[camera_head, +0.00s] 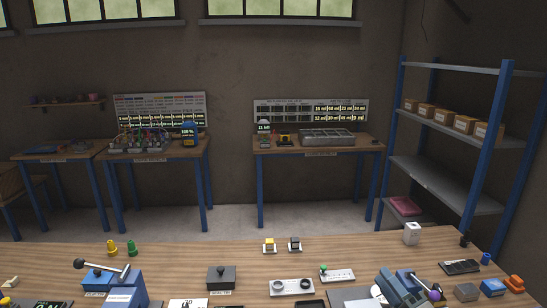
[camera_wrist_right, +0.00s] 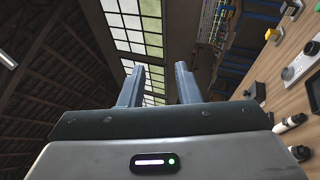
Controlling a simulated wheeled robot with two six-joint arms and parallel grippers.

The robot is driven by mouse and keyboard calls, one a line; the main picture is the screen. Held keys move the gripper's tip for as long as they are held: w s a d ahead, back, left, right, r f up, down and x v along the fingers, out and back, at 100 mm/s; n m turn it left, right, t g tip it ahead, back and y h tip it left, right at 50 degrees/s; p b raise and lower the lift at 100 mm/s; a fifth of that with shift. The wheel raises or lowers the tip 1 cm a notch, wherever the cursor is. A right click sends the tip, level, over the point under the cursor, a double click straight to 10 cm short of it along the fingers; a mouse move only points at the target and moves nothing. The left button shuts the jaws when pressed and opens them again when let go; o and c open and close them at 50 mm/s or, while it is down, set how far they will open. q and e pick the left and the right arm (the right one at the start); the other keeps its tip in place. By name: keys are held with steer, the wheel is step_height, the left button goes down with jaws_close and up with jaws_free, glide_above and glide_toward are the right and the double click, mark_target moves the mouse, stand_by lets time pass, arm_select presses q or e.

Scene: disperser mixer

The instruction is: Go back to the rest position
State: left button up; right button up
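My right gripper (camera_wrist_right: 160,70) shows in the right wrist view. Its two blue-grey fingers stand apart with nothing between them, so it is open and empty. It points toward the tall windows and the back wall, with the wooden table (camera_wrist_right: 290,95) off to the right side of that view. I cannot clearly make out either gripper in the head view. My left gripper does not show.
The front workbench (camera_head: 190,258) carries blue lever devices, a dark box (camera_head: 221,277), a white tray (camera_head: 291,287), yellow and green weights (camera_head: 131,248) and a white box (camera_head: 412,233). A blue-post shelf (camera_head: 440,180) stands right. Floor (camera_head: 230,222) is clear behind the bench.

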steer(key=s+d+f+m+g+h, duration=0.3)
steer(key=s+d+f+m+h, duration=0.3)
steer(key=m, duration=0.5)
steer(key=s+d+f+m+g+h, duration=0.3)
steer(key=s+f+m+h, duration=0.3)
steer(key=m+h, duration=0.35)
steer(key=s+a+f+m+g+y, duration=0.25)
steer(key=s+a+f+g, duration=0.2)
steer(key=s, duration=0.55)
steer(key=s+a+f+m+g+y, duration=0.1)
steer(key=s+a+f+g+y, duration=0.2)
steer(key=s+f+g, duration=0.5)
step_height(320, 180, down, 31)
steer(key=d+t+b, duration=0.1)
steer(key=d+b, duration=0.2)
steer(key=b, duration=0.2)
steer(key=s+f+b, duration=0.2)
steer(key=s+f, duration=0.8)
steer(key=f, duration=0.2)
steer(key=s+d+f+g+b, duration=0.1)
steer(key=s+f+b, duration=0.2)
steer(key=s+f, duration=0.7)
step_height(320, 180, down, 4)
steer(key=shift+r, duration=0.25)
